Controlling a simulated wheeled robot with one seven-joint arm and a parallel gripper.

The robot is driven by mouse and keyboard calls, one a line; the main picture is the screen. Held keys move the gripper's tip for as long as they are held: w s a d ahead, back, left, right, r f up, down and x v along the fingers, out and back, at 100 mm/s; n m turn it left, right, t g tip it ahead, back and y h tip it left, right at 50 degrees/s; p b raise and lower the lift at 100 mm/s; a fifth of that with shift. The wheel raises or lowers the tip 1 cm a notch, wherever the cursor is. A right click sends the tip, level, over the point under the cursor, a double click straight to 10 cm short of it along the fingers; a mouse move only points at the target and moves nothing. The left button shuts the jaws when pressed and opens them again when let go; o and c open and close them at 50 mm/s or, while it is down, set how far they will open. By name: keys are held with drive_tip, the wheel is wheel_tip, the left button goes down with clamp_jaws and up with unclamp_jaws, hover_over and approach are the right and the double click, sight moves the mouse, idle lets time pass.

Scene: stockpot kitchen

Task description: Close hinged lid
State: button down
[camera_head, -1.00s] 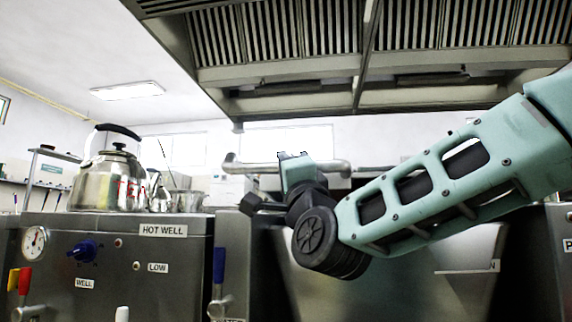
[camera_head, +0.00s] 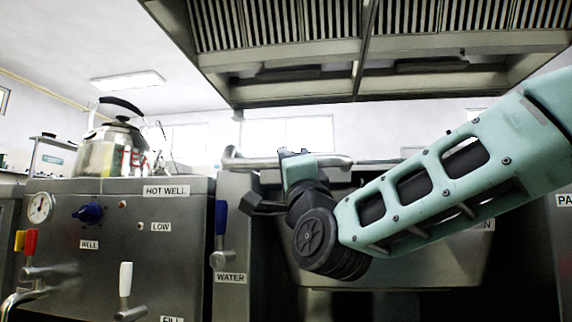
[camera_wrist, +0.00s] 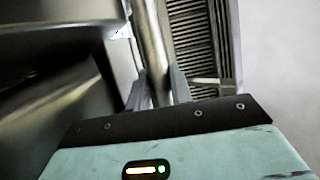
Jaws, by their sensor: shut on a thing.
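My gripper (camera_wrist: 157,92) is shut on a round steel bar (camera_wrist: 150,40), seen in the wrist view running up between the fingers. In the head view a bent steel bar (camera_head: 240,162) shows behind my gripper (camera_head: 285,155), just above the wide steel front of the middle unit (camera_head: 410,255). It looks like the handle of the hinged lid. My wrist hides its middle, and the lid's face cannot be clearly made out. Shiny steel surfaces (camera_wrist: 50,110) lie left of the fingers in the wrist view; I cannot tell whether they are the lid.
A steel box labelled HOT WELL (camera_head: 120,240) with knobs and taps stands at left, a kettle (camera_head: 110,152) on top. A blue-handled water tap (camera_head: 220,230) is beside it. A slatted extractor hood (camera_head: 350,70) hangs above. The space between bar and hood looks clear.

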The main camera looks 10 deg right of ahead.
drive_tip(key=shift+w+f, duration=0.3)
drive_tip(key=shift+f, duration=0.55)
drive_tip(key=c, duration=1.3)
unclamp_jaws()
drive_tip(key=shift+o, duration=0.2)
drive_tip(key=shift+s+r, duration=0.1)
drive_tip(key=shift+r, duration=0.2)
drive_tip(key=shift+s, duration=0.1)
drive_tip(key=p+v, duration=0.4)
drive_tip(key=v, duration=1.3)
drive_tip(key=shift+s, duration=0.25)
drive_tip(key=shift+r, duration=0.1)
